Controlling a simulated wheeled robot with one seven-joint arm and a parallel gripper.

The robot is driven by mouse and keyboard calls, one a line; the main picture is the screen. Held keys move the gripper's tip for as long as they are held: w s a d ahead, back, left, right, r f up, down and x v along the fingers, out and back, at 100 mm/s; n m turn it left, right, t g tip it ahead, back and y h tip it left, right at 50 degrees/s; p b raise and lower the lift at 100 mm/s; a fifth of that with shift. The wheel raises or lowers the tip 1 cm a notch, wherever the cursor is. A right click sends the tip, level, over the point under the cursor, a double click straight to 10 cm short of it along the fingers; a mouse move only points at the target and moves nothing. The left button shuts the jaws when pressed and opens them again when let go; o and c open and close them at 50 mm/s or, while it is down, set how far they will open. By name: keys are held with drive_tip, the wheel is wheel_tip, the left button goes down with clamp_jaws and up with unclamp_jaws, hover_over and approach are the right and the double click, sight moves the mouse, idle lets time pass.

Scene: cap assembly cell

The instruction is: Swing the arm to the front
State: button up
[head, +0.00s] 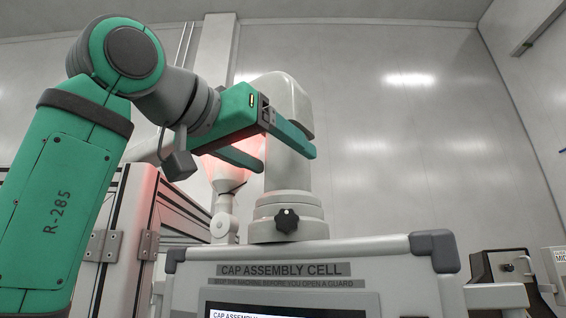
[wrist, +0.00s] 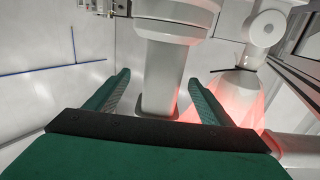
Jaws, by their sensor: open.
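My gripper (head: 278,148) is at the end of my green arm, left of the middle of the head view. Its two green fingers are spread apart with nothing between them. They point right and slightly down, above the cap assembly cell panel (head: 390,262) and in front of a white column (head: 287,185). In the wrist view my gripper (wrist: 160,92) shows both fingers wide apart. The white column (wrist: 165,75) stands beyond the fingers, between them in that picture; its distance from them is hard to tell.
A white lamp-like part (head: 228,172) glows red close behind the fingers. A framed guard (head: 168,215) stands at the left behind my arm. A dark box-shaped machine (head: 503,268) is at the lower right. The upper right space before the grey wall (head: 400,130) is clear.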

drive_tip(key=shift+x, duration=1.25)
drive_tip(key=shift+w+d, duration=0.2)
drive_tip(key=shift+w, duration=0.4)
drive_tip(key=shift+c, duration=0.3)
